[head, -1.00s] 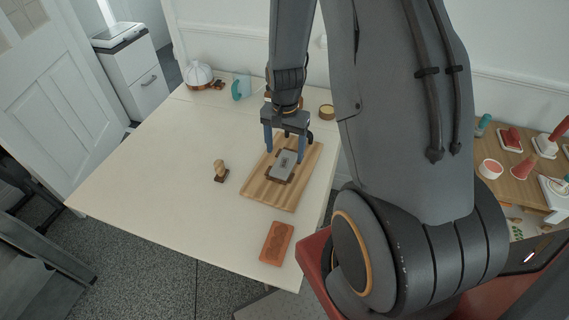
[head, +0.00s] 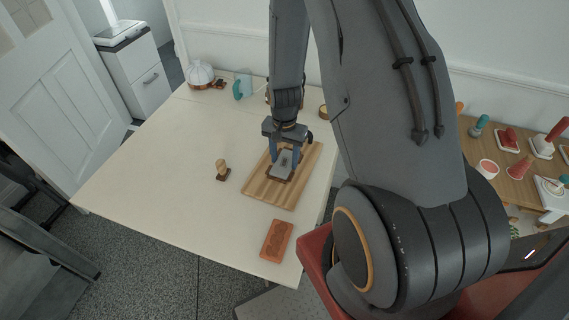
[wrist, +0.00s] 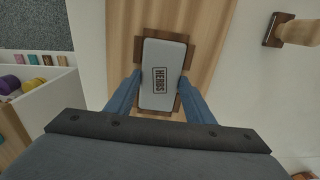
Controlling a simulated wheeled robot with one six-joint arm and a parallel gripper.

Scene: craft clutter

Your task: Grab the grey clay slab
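The grey clay slab (wrist: 161,88), stamped HERBS, lies over a small dark brown wooden holder (wrist: 186,102) on the striped wooden board (head: 259,187). In the head view the slab (head: 281,166) is partly hidden by my gripper. My gripper (wrist: 160,80) points down at the slab, with one blue finger against each long side. The fingers look closed on it. I cannot tell whether the slab is clear of the holder.
A wooden stamp (head: 222,169) stands left of the board. An orange-red slab (head: 276,240) lies near the front edge. A white lidded pot (head: 200,75) and a teal item (head: 242,87) are at the back. The left of the table (head: 150,165) is clear.

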